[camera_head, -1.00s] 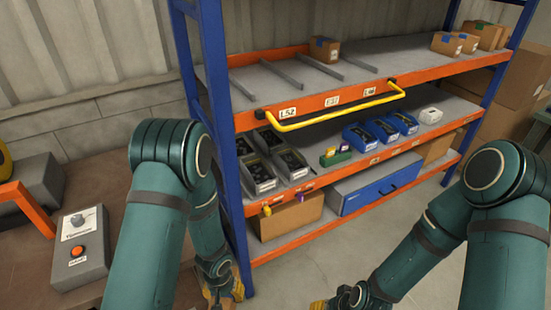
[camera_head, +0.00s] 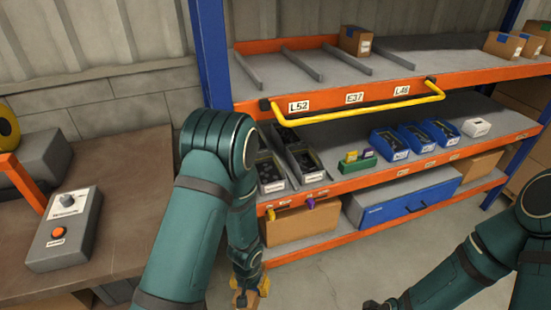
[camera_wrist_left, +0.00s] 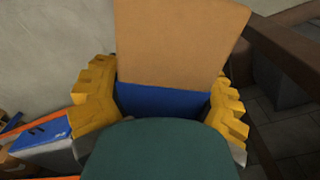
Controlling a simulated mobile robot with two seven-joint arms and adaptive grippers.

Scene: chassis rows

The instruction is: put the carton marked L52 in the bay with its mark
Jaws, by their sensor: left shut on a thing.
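My left gripper (camera_head: 250,293) is low in front of the rack, at the bottom edge of the head view. In the left wrist view its yellow fingers (camera_wrist_left: 160,108) are shut on a brown carton (camera_wrist_left: 180,40) with a blue band. No mark on the carton is readable. The label L52 (camera_head: 298,106) is on the top shelf's orange front edge, at the left. Above it is an empty bay (camera_head: 277,72) between two grey dividers. My right arm shows at the lower right, but its gripper is out of view.
A yellow rail (camera_head: 360,111) juts out in front of the labelled bays. A blue upright (camera_head: 208,55) bounds the left. A bench with a control box (camera_head: 66,230) is at the left.

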